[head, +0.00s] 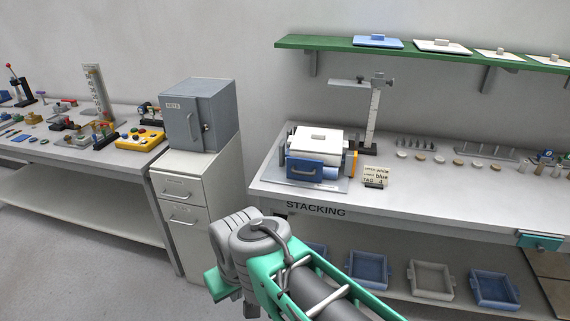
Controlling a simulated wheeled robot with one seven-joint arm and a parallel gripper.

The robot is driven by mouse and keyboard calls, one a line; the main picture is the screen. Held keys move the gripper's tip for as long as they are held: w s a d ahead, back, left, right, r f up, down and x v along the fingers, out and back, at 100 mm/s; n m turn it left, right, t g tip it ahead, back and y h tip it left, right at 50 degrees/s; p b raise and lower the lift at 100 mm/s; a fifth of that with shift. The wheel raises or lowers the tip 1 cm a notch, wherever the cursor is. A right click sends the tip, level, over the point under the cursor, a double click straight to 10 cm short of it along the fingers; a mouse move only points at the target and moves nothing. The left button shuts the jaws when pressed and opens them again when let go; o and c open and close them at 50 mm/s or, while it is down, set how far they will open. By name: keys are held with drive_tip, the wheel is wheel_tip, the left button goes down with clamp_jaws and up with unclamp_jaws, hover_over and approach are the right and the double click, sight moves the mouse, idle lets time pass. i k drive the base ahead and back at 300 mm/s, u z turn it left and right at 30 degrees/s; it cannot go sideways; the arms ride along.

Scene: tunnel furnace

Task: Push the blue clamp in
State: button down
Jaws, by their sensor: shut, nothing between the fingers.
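A fixture on the right bench holds a white-lidded box (318,137). Below the lid, at the front, is a dark blue block (297,163) with a grey bar handle. A lighter blue part (331,172) shows just right of it, and an orange-yellow piece (351,164) stands at the right side. At this size I cannot tell which blue part is the clamp, or how far in it sits. My arm crosses the bottom of the view, in front of and below the bench. My gripper is out of the picture.
A small card (376,176) reading white, blue and 4 stands right of the fixture. A grey post (374,115) rises behind it. A grey cabinet (200,113) stands left. Trays (430,279) lie under the bench. The bench front beside the card is clear.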

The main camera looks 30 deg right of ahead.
sight(297, 169)
drive_tip(key=z, duration=0.15)
drive_tip(key=i, duration=1)
drive_tip(key=z, duration=0.3)
